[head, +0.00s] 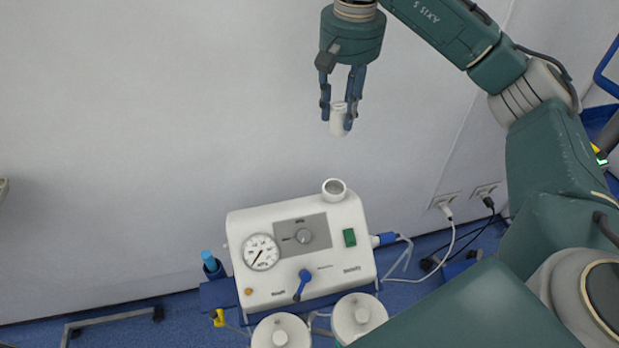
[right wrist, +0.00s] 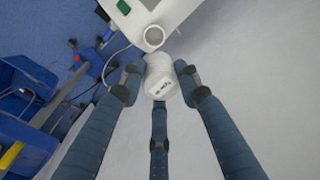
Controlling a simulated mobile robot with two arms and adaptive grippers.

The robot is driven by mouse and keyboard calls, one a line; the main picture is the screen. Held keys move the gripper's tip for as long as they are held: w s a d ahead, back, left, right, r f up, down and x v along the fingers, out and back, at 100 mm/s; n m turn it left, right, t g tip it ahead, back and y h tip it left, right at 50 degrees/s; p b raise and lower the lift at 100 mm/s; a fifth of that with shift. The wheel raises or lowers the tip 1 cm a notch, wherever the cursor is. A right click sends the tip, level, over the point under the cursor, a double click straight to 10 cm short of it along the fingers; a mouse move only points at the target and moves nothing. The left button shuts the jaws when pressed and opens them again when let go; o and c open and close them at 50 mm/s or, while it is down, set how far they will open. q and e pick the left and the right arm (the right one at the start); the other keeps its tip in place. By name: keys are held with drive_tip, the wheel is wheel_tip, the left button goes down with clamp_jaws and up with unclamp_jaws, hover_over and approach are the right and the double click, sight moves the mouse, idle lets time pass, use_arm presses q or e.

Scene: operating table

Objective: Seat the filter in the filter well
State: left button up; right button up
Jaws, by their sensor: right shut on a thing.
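The filter is a small white cylinder (head: 338,121) held between the fingers of my right gripper (head: 339,110). In the right wrist view the filter (right wrist: 161,77) sits between the blue fingers of the right gripper (right wrist: 160,84), with dark print on its near end. The filter well (head: 334,188) is a round white open cup on the top edge of the white suction machine (head: 288,216). In the head view the filter is above the well and apart from it. The well also shows in the right wrist view (right wrist: 154,37), just beyond the filter. My left gripper is not in view.
The machine has a gauge (head: 260,252), a knob, a green switch and a blue lever on its front. Two white-lidded jars (head: 357,318) stand below it. Cables run to wall sockets (head: 444,205) at the right. The space between filter and well looks clear.

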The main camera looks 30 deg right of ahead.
drive_tip(key=shift+w+d+f, duration=0.1)
drive_tip(key=shift+w+f, duration=0.05)
drive_tip(key=shift+f, duration=0.15)
drive_tip(key=f, duration=1)
drive_tip(key=f+b, duration=0.1)
drive_tip(key=f, duration=0.4)
drive_tip(key=shift+s+f, duration=0.25)
drive_tip(key=shift+s, duration=0.05)
wheel_tip(320, 180, down, 4)
drive_tip(key=shift+r, duration=0.25)
drive_tip(key=shift+f, duration=0.1)
drive_tip(key=o, duration=0.9)
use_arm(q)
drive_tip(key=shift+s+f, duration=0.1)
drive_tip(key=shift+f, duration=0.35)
